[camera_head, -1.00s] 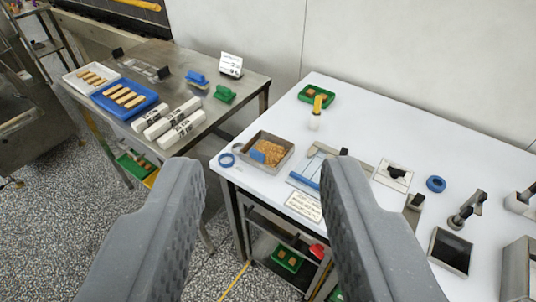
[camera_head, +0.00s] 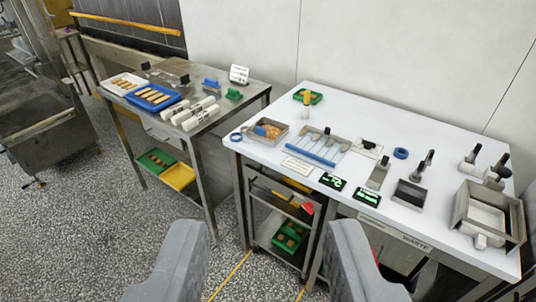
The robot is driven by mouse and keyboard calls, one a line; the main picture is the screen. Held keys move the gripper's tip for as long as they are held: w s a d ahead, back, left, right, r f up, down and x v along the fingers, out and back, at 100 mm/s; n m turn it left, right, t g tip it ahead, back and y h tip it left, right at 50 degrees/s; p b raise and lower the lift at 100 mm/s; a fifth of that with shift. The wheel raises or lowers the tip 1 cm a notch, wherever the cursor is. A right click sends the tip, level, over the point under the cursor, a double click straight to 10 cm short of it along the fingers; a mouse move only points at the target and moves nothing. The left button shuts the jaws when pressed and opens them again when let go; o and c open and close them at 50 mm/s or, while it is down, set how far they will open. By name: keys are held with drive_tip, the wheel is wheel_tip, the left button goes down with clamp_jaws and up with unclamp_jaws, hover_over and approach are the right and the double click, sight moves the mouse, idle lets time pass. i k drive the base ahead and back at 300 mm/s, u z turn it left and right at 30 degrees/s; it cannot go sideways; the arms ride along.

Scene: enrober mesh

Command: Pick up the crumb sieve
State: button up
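My gripper (camera_head: 267,230) is open and empty, its two grey fingers wide apart low in the view, well short of the tables. No label names the crumb sieve. A square, dark-bottomed metal frame (camera_head: 409,194) with an upright handle on the right half of the white table looks most like it, but I cannot tell for sure. A square metal tray (camera_head: 281,143) with orange-brown crumbs and a blue piece stands at the left of that table. A large open metal box (camera_head: 460,212) stands at its right end.
The white table (camera_head: 350,108) also holds a rack with a blue bar (camera_head: 311,154), a blue ring (camera_head: 400,153) and small black signs (camera_head: 332,181). A steel table (camera_head: 258,96) with a blue tray (camera_head: 134,99) stands left. A cart (camera_head: 280,205) is under the white table. Speckled floor lies in front.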

sight(270, 132)
drive_tip(key=z, duration=0.7)
drive_tip(key=i, duration=2.05)
drive_tip(key=u, duration=0.25)
